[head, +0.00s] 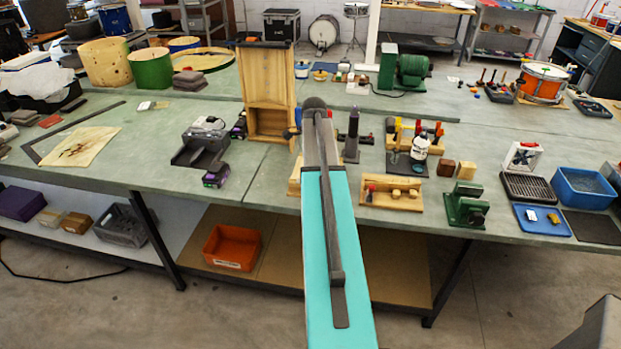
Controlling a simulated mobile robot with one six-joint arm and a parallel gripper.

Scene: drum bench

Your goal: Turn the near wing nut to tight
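I cannot pick out a wing nut for certain; any such part is too small or hidden behind my arm. A low wooden fixture (398,204) with light wooden pieces and a small red part lies near the bench's front edge, just right of my arm. Behind it stands a wooden fixture with yellow and red parts (430,130). A tall, open wooden frame (268,122) stands upright left of my arm. My teal arm reaches from the bottom centre over the bench toward these things. My gripper does not show; the arm's far end hides what is behind it.
The grey-green bench (480,142) is crowded around the arm. A dark tool cradle (200,148) lies left, a green vise-like block (466,208) right. A blue bin (583,187) and blue tray (541,220) are far right. An orange bin (232,246) sits on the lower shelf.

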